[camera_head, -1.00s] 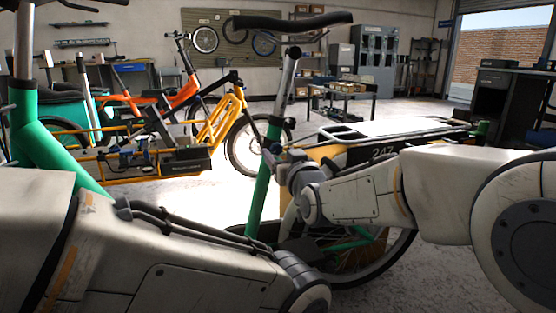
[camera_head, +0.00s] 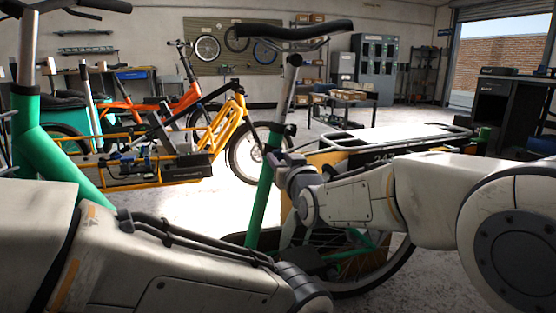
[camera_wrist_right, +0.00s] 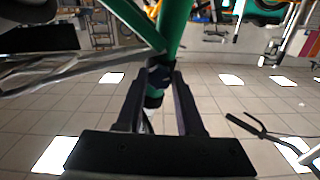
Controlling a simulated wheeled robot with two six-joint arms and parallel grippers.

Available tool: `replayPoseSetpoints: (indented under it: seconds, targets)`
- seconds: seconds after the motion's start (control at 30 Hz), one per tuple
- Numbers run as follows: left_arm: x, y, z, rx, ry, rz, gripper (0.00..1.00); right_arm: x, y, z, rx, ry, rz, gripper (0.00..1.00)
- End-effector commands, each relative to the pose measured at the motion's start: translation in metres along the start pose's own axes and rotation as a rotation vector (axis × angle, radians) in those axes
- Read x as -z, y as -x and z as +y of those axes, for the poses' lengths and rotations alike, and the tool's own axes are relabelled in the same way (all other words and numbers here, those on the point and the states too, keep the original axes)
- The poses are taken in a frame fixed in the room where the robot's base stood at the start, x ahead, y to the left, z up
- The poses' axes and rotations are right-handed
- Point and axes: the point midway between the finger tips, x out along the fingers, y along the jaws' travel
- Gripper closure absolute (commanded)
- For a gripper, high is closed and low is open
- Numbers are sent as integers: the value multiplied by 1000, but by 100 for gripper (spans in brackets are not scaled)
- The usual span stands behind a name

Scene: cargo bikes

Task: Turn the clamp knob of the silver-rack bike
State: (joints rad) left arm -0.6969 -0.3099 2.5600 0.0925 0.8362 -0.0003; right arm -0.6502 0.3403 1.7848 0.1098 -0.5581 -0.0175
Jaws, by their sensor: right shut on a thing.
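The silver-rack bike has a green seat tube (camera_head: 263,195), a black saddle (camera_head: 293,31) on a silver post, and a silver rear rack (camera_head: 400,135). My right gripper (camera_head: 274,157) is at the upper green tube, from the right. In the right wrist view, my right gripper's fingers (camera_wrist_right: 159,82) are shut on a black clamp knob (camera_wrist_right: 159,76) beside the green tube (camera_wrist_right: 172,30). The fingers partly hide the knob, and its turn angle cannot be told. My left arm crosses the lower left of the head view; its gripper is out of view.
Another green frame (camera_head: 55,150) stands close at the left. Yellow (camera_head: 225,125) and orange (camera_head: 190,95) cargo bikes stand behind. Bright open floor (camera_head: 190,205) lies between the near and far bikes.

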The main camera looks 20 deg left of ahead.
Motion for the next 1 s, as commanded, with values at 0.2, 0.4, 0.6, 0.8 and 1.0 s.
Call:
replayPoseSetpoints:
  seconds: [0.2,0.4,0.6,0.8,1.0]
  targets:
    - [0,1,0,0,0,0,100,-1,2,-3,6,-114,-3,100]
    - [0,2,0,0,0,0,100,-1,2,-3,6,-266,-4,100]
    - [0,2,0,0,0,0,100,-1,2,-4,6,-408,-4,100]
    - [0,1,0,0,0,0,100,-1,2,-4,6,-511,-5,100]
    - [0,1,0,0,0,0,100,-1,2,-4,6,-566,-6,100]
